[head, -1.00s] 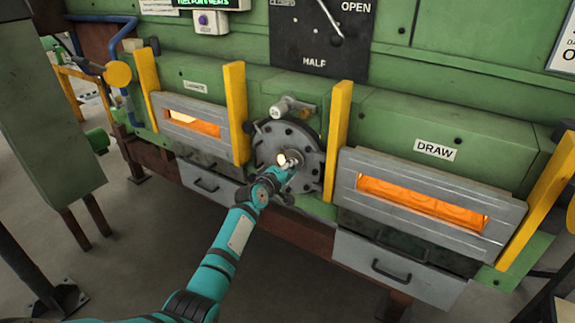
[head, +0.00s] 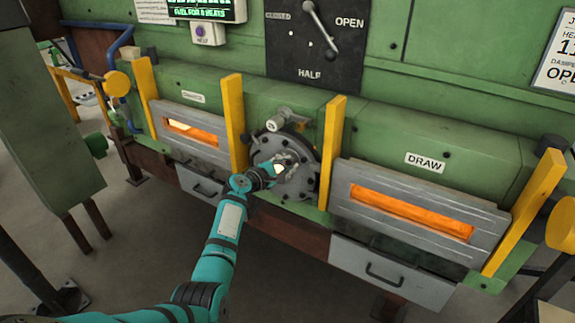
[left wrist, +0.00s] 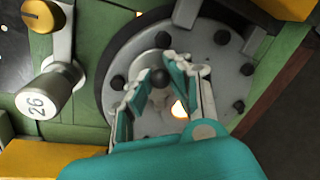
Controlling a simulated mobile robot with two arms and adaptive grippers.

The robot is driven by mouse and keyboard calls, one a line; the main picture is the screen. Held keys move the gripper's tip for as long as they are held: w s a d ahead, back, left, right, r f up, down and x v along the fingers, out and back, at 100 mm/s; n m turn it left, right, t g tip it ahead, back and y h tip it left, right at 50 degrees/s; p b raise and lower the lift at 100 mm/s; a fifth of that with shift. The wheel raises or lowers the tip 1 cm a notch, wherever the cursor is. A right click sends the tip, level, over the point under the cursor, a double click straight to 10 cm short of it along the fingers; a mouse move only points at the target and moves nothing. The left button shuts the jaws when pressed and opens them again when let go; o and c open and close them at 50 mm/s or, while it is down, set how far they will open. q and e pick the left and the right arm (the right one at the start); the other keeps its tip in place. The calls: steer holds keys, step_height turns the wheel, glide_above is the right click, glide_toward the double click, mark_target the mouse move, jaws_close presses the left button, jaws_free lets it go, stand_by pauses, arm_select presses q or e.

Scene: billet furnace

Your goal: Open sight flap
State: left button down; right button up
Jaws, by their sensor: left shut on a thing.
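The round grey bolted plate (head: 299,187) is on the green furnace front between the two slotted doors. It also fills the middle of the left wrist view (left wrist: 225,85). My left gripper (head: 279,166) is at the plate's centre; in the left wrist view its two fingers (left wrist: 160,75) are shut around the small dark ball knob (left wrist: 160,78) of the sight flap. The glowing sight hole (left wrist: 179,109) shows beside the knob, at least partly uncovered. The flap's body is mostly hidden by the fingers. My right gripper is not in view.
Yellow upright bars (head: 332,150) flank the plate. A cylinder marked 26 (left wrist: 45,92) sticks out beside it. The glowing draw door (head: 415,213) is at right, another slotted door (head: 190,127) at left. A damper lever (head: 318,22) is above.

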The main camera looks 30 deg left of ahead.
arm_select(q)
steer(key=shift+a+r+n, duration=0.25)
steer(key=shift+r+n, duration=0.05)
steer(key=shift+n, duration=0.3)
steer(key=c, duration=1.2)
jaws_free()
steer(key=shift+s, duration=0.15)
steer(key=v, duration=1.1)
steer(key=shift+s+a, duration=0.25)
steer(key=shift+s, duration=0.1)
